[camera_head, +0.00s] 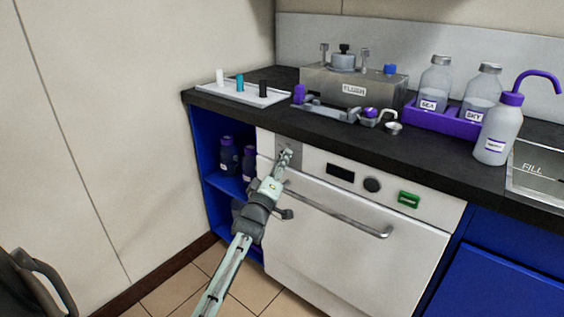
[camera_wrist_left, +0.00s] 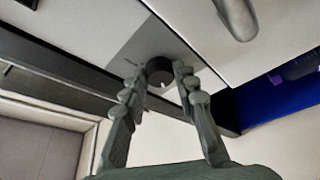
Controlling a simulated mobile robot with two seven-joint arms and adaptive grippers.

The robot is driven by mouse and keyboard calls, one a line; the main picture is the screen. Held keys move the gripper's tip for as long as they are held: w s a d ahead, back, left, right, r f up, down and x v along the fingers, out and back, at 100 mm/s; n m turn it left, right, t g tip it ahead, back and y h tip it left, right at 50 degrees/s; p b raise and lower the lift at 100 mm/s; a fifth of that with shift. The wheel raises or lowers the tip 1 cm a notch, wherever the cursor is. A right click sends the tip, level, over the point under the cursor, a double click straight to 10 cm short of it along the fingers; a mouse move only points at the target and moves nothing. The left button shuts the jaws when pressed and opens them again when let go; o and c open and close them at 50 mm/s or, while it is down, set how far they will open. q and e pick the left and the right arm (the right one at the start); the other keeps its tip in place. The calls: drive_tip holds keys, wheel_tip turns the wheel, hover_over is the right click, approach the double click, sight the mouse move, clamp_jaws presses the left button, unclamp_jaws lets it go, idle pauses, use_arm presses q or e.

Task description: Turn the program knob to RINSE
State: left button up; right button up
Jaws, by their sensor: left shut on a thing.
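The program knob (camera_wrist_left: 160,70) is a small dark round knob with a pale mark on its rim. It sits on a grey plate (camera_wrist_left: 140,48) at the left end of the white machine's front panel. My left gripper (camera_head: 287,155) reaches this plate in the head view and hides the knob there. In the left wrist view the fingertips of my left gripper (camera_wrist_left: 157,82) are on either side of the knob, shut on it. The markings around the knob are too small to read, so its setting cannot be told. My right gripper is not in view.
The panel also has a dark display (camera_head: 340,172), a black round dial (camera_head: 372,185) and a green switch (camera_head: 408,200). The door handle (camera_head: 345,216) sticks out below. The dark worktop (camera_head: 440,158) overhangs the panel. An open blue shelf (camera_head: 222,183) with bottles adjoins left.

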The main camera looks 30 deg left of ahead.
use_arm(q)
clamp_jaws()
drive_tip(key=shift+f, duration=0.1)
drive_tip(key=shift+m+b, duration=0.35)
drive_tip(key=shift+m, duration=0.05)
drive_tip(key=shift+a+f+m+t+h+b, duration=0.15)
drive_tip(key=shift+m+t+h+b, duration=0.25)
drive_tip(key=shift+m+h+b, duration=1.5)
drive_tip(key=shift+a+r+m+t+h+b, duration=0.15)
drive_tip(key=shift+m+t+h, duration=0.4)
drive_tip(key=shift+m, duration=2.8)
drive_tip(key=shift+a+f+m+t+h+b, duration=0.2)
drive_tip(key=shift+m+h+b, duration=0.95)
drive_tip(key=shift+m, duration=1.5)
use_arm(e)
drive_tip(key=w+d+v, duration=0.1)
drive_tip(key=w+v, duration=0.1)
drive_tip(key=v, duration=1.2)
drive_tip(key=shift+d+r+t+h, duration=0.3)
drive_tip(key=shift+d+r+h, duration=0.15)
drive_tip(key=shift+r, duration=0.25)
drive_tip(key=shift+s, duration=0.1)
